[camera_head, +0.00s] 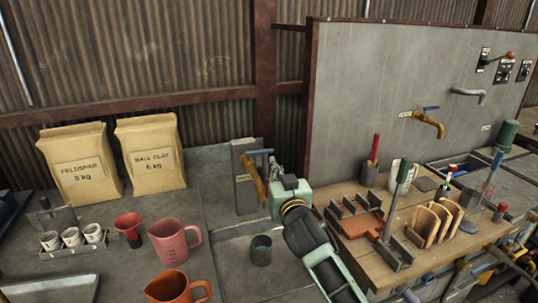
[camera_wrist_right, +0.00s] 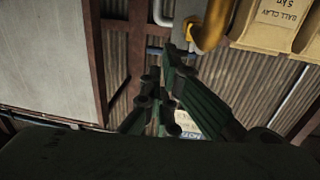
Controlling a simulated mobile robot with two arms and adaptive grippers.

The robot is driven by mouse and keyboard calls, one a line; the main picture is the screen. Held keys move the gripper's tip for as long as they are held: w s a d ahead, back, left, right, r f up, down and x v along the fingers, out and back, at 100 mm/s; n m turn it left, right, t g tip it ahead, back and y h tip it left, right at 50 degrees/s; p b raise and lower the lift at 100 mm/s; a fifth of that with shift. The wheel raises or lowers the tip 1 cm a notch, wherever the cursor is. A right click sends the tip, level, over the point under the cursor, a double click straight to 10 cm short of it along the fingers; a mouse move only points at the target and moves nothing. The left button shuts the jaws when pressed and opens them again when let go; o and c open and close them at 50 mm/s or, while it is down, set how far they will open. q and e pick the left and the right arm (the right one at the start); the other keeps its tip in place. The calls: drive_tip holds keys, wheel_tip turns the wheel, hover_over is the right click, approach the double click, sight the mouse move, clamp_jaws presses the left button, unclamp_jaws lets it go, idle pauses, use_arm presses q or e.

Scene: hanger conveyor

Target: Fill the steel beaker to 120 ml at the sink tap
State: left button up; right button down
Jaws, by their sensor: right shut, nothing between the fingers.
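The steel beaker (camera_head: 261,251) stands upright in the shallow sink basin (camera_head: 232,254), in front of and below the brass tap (camera_head: 251,177). Its water level cannot be read. The tap is mounted on a grey post and has a blue lever (camera_head: 258,152). My right gripper (camera_head: 273,163) is shut and empty, close beside the tap and lever; whether it touches the lever is unclear. In the right wrist view the shut fingers (camera_wrist_right: 170,75) are just below the yellow tap pipe (camera_wrist_right: 212,25). My left gripper is not in view.
A red jug (camera_head: 174,243), an orange jug (camera_head: 176,289) and a red funnel (camera_head: 129,228) stand left of the basin. Two clay bags (camera_head: 152,155) are behind. A crowded wooden bench (camera_head: 405,207) stands to the right, below a panel with another brass tap (camera_head: 429,121).

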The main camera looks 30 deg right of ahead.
sight(268, 151)
drive_tip(key=p+x, duration=0.2)
drive_tip(key=x, duration=0.6)
drive_tip(key=shift+a, duration=0.1)
drive_tip(key=shift+w, duration=0.4)
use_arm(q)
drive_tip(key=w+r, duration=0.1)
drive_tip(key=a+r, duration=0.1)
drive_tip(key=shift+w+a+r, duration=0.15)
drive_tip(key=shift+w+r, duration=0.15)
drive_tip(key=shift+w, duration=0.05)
use_arm(e)
drive_tip(key=shift+w, duration=0.1)
drive_tip(key=shift+w+d, duration=0.5)
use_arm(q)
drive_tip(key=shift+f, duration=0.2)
use_arm(e)
drive_tip(key=shift+s+r, duration=0.1)
